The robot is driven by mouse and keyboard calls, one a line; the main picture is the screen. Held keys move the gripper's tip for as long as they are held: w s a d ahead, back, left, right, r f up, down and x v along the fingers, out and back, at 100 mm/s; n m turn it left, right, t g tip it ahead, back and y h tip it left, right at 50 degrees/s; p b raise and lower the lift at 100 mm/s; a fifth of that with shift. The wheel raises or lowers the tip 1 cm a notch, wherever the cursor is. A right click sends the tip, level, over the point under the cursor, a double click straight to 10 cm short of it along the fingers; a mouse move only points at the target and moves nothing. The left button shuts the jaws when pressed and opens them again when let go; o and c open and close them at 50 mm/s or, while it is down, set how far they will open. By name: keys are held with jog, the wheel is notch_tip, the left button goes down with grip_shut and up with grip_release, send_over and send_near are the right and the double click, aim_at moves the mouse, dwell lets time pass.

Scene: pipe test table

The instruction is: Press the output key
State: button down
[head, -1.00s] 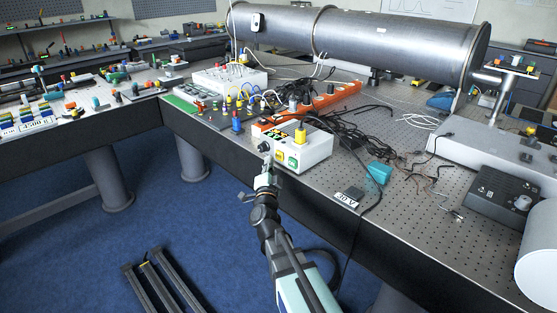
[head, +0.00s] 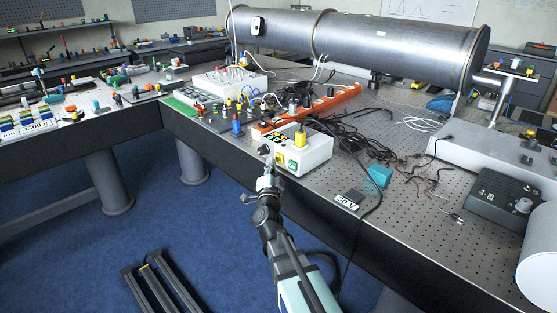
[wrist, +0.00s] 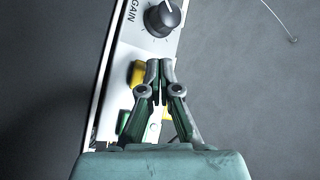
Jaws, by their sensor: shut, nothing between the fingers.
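The white instrument box (head: 315,154) stands at the front edge of the table. Its front face carries a dark knob, a yellow key (head: 280,158) and a green key (head: 293,165). In the wrist view the knob (wrist: 162,18) is marked GAIN, and the yellow key (wrist: 137,74) and green key (wrist: 122,122) lie beside and partly behind my fingers. No output label is legible. My gripper (head: 268,160) is shut and empty, in front of the box's left part. In the wrist view its fingertips (wrist: 160,64) overlap the face near the yellow key; contact cannot be told.
A yellow-topped post (head: 300,138) rises on the box. Black cables (head: 345,130), a teal block (head: 379,175) and a 30 V sign (head: 349,199) lie to the right. A large metal cylinder (head: 390,50) is behind.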

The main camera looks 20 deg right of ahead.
dwell(0.7)
jog(key=shift+w+d, duration=0.2)
jog(key=shift+d, duration=0.15)
jog(key=shift+w+d+b, duration=0.2)
jog(key=shift+d+b, duration=0.2)
dwell(0.7)
dwell(0.4)
jog(key=shift+s+a+p, duration=0.45)
jog(key=shift+a, duration=0.3)
jog(key=s+a+p, duration=0.1)
jog(key=a, duration=0.1)
jog(key=s+a+p, duration=0.1)
jog(key=a, duration=0.1)
jog(key=shift+s+a, duration=0.2)
dwell(0.7)
